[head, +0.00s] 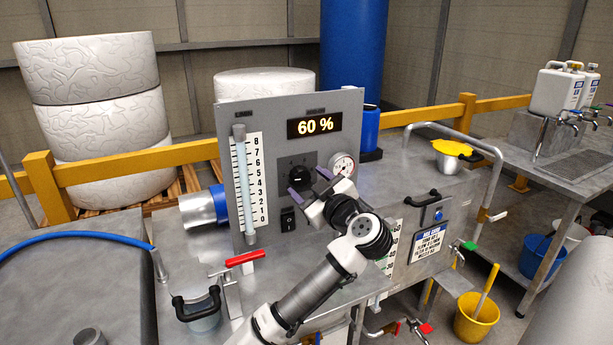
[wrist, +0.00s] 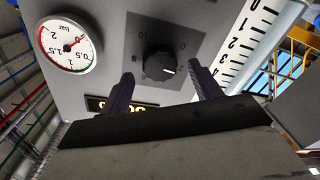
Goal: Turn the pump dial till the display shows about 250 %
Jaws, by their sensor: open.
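The pump dial (head: 297,178) is a black round knob on the grey panel (head: 268,115). In the wrist view the dial (wrist: 160,66) has a white pointer mark on its right side, with small scale marks around it. The display (head: 314,125) above the dial reads 60 %. In the wrist view the display (wrist: 115,104) is mostly hidden behind my gripper. My gripper (head: 312,188) is open and empty in front of the panel. In the wrist view its fingertips (wrist: 161,74) lie on either side of the dial, apart from it in the picture; contact cannot be told.
A round pressure gauge (head: 342,166) sits right of the dial. A black switch (head: 288,220) is below it, and a sight tube with a number scale (head: 250,180) is at left. A red-handled valve (head: 245,258) stands in front of the panel.

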